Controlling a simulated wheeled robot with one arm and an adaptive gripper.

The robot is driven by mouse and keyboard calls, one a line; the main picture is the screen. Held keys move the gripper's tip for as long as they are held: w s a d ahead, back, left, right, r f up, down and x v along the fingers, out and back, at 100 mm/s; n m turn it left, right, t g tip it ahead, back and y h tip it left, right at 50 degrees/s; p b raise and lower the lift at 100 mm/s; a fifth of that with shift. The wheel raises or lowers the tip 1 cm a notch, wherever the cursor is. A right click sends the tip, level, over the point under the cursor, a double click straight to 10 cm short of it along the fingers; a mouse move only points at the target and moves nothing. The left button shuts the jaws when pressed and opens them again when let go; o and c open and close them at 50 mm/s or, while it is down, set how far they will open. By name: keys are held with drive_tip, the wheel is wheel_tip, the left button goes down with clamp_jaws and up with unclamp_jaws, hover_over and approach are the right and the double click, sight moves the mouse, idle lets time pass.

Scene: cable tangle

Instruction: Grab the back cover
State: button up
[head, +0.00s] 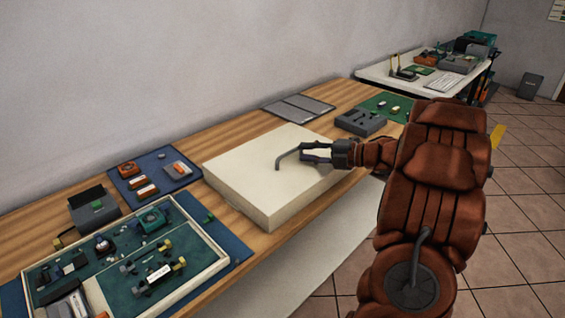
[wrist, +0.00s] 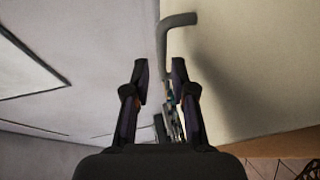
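The likely back cover is a large cream slab-like box (head: 240,180) lying flat on the wooden bench; no label shows. A grey bent handle (head: 286,157) stands on its top. My gripper (head: 308,153) is above the slab's right part, its fingers pointing left toward the handle. In the wrist view, my gripper (wrist: 160,80) has its two dark fingers apart with a gap between them. The grey handle (wrist: 162,45) shows beyond the fingertips, in line with the gap. Whether the fingers touch it I cannot tell. The cream surface (wrist: 265,60) fills the right side there.
A tray (head: 215,262) with a green board and parts lies at the front left. A blue mat (head: 127,188) with small parts is behind it. A grey device (head: 361,122) and a flat grey panel (head: 297,107) lie beyond the slab. A white table (head: 374,76) stands at the back.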

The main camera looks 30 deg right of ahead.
sight(291, 152)
drive_tip(key=shift+p+x, duration=0.3)
drive_tip(key=shift+x, duration=2.45)
drive_tip(key=shift+f, duration=0.15)
drive_tip(key=shift+c, duration=0.3)
clamp_jaws()
